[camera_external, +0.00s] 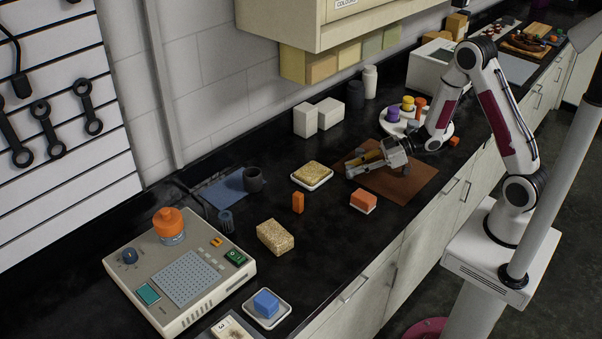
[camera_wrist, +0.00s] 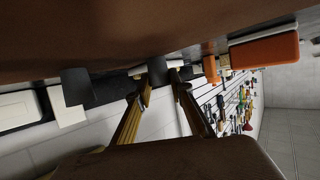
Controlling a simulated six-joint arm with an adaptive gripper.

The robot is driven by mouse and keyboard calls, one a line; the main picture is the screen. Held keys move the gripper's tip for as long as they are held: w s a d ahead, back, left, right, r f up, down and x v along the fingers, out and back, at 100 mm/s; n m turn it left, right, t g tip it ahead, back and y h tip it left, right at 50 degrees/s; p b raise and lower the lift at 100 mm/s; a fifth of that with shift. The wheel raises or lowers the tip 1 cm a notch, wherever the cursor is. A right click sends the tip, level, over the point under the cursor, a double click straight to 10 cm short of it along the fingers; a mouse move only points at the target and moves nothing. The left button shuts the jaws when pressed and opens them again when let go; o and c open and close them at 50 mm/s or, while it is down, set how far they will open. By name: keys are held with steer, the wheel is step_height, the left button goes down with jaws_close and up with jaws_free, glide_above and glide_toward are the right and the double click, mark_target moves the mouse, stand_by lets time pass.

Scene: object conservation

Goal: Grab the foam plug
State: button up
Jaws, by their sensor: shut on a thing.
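My gripper (camera_external: 351,167) lies low and nearly level over the brown mat (camera_external: 404,184), with its fingers pointing left. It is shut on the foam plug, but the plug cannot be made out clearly. A gold-brown part shows along the jaws, and I cannot tell whether it is plug or finger. A dark grey shape shows near the tips there.
An orange block with a white base (camera_external: 363,201) sits at the mat's front left edge. A tan sponge on a white dish (camera_external: 325,183) is left of the gripper. A small orange block (camera_external: 298,202) stands nearby. White boxes (camera_external: 305,120) are behind; a round white tray (camera_external: 446,131) is behind right.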

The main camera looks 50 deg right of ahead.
steer(key=shift+r, duration=0.1)
step_height(320, 180, up, 10)
stand_by(0.9)
